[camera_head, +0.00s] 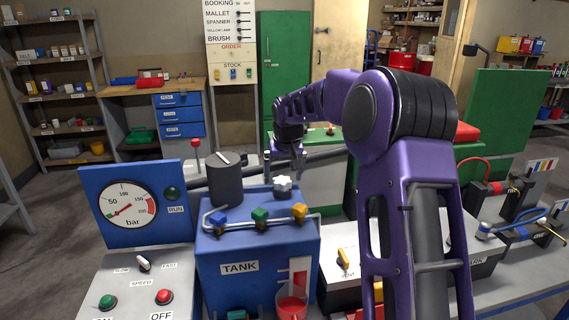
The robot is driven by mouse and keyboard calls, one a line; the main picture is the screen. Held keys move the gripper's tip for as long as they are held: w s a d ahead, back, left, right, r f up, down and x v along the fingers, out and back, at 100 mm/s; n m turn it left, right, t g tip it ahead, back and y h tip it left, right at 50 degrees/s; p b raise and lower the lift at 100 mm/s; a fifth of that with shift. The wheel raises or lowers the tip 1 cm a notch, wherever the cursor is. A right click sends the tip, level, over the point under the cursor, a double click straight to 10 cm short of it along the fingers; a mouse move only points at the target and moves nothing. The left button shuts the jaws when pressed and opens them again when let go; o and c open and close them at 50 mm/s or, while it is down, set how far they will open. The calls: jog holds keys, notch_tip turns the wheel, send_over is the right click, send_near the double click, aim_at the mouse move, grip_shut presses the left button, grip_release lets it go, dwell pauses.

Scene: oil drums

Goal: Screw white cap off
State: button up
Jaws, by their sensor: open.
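The white cap (283,184) is a small lobed knob on the top of the blue tank (212,262), near its back right. My gripper (298,168) hangs from my purple arm, pointing down, just above and a little right of the white cap in the picture. It is small and partly dark here. It is open, and it appears apart from the cap, though the exact gap is hard to judge.
A dark cylinder (224,182) with a switch stands left of the cap. Blue, green and yellow valve handles (260,215) on a pipe lie in front. A pressure gauge panel (128,208) stands left. A red cup (291,309) sits below the tank's level window.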

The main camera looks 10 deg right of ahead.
jog(key=shift+x, duration=1.15)
jog(key=c, duration=1.4)
jog(key=shift+d+r+n+y+p, duration=0.2)
jog(key=shift+r+n+y+p, duration=0.15)
jog(key=shift+n+p, duration=0.75)
jog(key=shift+c, duration=0.2)
jog(key=shift+f+n+y+p, duration=0.3)
jog(key=shift+n+y+p, duration=0.15)
jog(key=shift+n, duration=0.55)
jog(key=shift+n+y, duration=0.4)
jog(key=shift+n, duration=0.7)
jog(key=n+g+y, duration=0.1)
jog(key=n, duration=0.2)
jog(key=shift+w+d, duration=0.1)
jog(key=shift+w, duration=0.05)
jog(key=n+g, duration=0.1)
jog(key=n, duration=0.2)
jog(key=shift+y, duration=0.3)
